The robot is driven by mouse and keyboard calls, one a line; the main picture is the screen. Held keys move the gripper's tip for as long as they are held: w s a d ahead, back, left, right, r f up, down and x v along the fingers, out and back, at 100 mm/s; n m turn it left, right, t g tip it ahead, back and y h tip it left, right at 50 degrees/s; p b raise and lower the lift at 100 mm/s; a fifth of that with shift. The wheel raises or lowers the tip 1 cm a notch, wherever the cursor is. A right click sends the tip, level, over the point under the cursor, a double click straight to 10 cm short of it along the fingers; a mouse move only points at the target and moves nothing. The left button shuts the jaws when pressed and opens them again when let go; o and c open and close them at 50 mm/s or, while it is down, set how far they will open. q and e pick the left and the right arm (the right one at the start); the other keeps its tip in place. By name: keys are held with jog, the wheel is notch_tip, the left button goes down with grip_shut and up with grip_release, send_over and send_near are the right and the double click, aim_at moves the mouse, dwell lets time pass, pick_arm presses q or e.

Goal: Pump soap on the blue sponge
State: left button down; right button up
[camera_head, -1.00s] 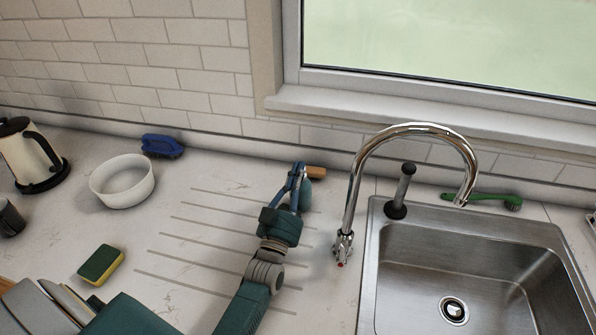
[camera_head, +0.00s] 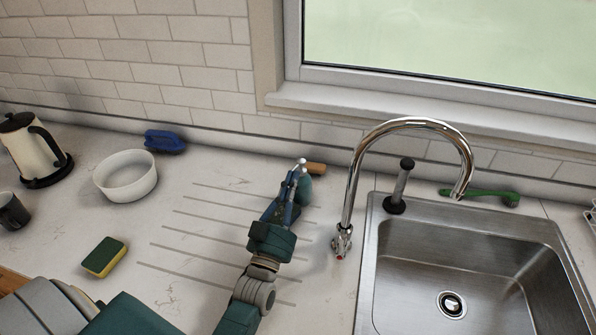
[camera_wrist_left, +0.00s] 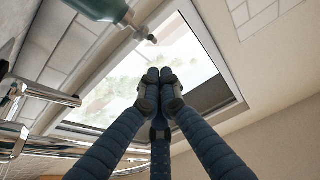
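A teal soap bottle (camera_head: 305,190) with a pale pump top stands on the counter left of the faucet, partly hidden by my left gripper. Its teal body (camera_wrist_left: 98,6) and nozzle show at the top of the left wrist view. My left gripper (camera_head: 296,172) is beside the bottle; in the left wrist view its fingertips (camera_wrist_left: 160,76) are together with nothing seen between them. A green and yellow sponge (camera_head: 104,257) lies at the front left. My right gripper is out of view.
A white bowl (camera_head: 126,178), a kettle (camera_head: 36,150) and a dark cup (camera_head: 12,211) stand on the left. The faucet (camera_head: 352,190) and steel sink (camera_head: 500,226) are on the right. A brown block (camera_head: 316,168) lies behind the bottle.

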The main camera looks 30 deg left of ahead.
pick_arm(q)
jog(key=v, duration=0.2)
jog(key=shift+s+d, duration=0.1)
jog(key=shift+s, duration=0.25)
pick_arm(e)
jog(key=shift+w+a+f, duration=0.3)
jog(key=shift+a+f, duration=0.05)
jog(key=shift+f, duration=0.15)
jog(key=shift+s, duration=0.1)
